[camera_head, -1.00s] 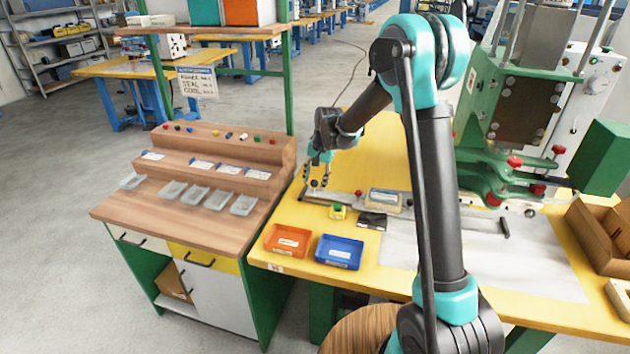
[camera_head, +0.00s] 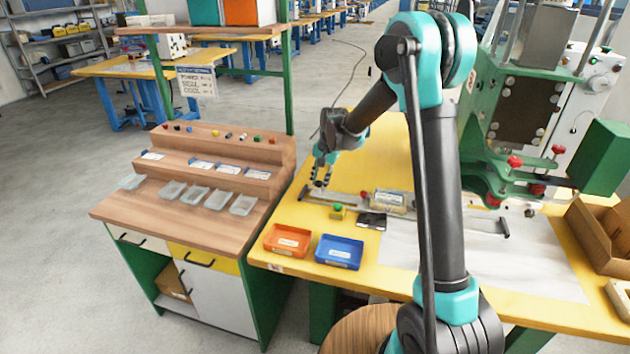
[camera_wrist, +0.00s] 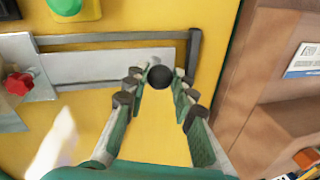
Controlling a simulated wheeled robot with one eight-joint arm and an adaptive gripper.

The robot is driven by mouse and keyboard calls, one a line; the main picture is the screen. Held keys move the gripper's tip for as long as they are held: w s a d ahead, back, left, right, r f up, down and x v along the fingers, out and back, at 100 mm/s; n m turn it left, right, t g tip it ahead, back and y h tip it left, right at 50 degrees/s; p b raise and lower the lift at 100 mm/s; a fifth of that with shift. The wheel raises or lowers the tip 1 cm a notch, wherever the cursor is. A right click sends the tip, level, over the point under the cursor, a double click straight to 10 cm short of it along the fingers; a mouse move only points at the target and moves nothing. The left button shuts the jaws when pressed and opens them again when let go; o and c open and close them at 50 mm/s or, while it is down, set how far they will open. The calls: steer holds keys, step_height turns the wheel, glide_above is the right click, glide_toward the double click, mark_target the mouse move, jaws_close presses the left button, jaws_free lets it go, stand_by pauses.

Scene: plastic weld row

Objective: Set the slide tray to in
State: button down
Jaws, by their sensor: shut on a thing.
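The slide tray (camera_head: 345,199) is a grey flat plate in a dark rail frame on the yellow table; its plate also shows in the wrist view (camera_wrist: 105,66). A round black knob (camera_wrist: 160,76) is at the plate's end, near the frame's end bar. My gripper (camera_head: 321,184) is at the tray's left end, pointing down. In the wrist view my gripper's fingers (camera_wrist: 158,88) are shut on the knob, one on each side. A clear box (camera_head: 388,204) and a red knob (camera_head: 364,195) sit on the tray's right part.
A green button on a yellow box (camera_head: 338,211) is just in front of the rail. An orange tray (camera_head: 288,240) and a blue tray (camera_head: 339,252) lie nearer the front edge. A green press (camera_head: 520,140) stands at the right. A wooden bench (camera_head: 130,208) adjoins at the left.

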glide_above(350, 199)
steer(key=c, duration=1.3)
jaws_free()
steer(key=shift+o, duration=0.2)
step_height(350, 199, up, 12)
steer(key=s+d, duration=0.1)
steer(key=d, duration=0.1)
steer(key=shift+f, duration=0.1)
